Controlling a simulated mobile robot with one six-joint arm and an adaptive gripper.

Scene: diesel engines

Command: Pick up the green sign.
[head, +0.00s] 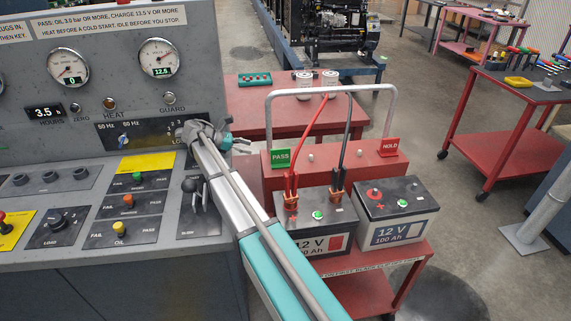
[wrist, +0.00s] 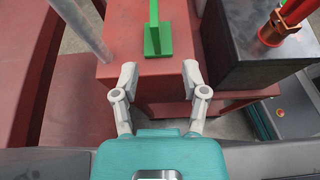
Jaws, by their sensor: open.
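The green sign (head: 281,158), lettered PASS, stands on top of the red box (head: 335,165) of the battery cart, at its left end. In the wrist view the sign (wrist: 157,38) shows as a thin upright green plate on a small green foot, seen from above. My gripper (wrist: 160,75) is open and empty. Its two fingers are spread to either side of the sign's line, and the sign appears just beyond the fingertips, not between them. In the head view the gripper's fingers are hard to make out.
A grey hoop handle (head: 330,90) rises around the box. The control console (head: 95,190) is at left.

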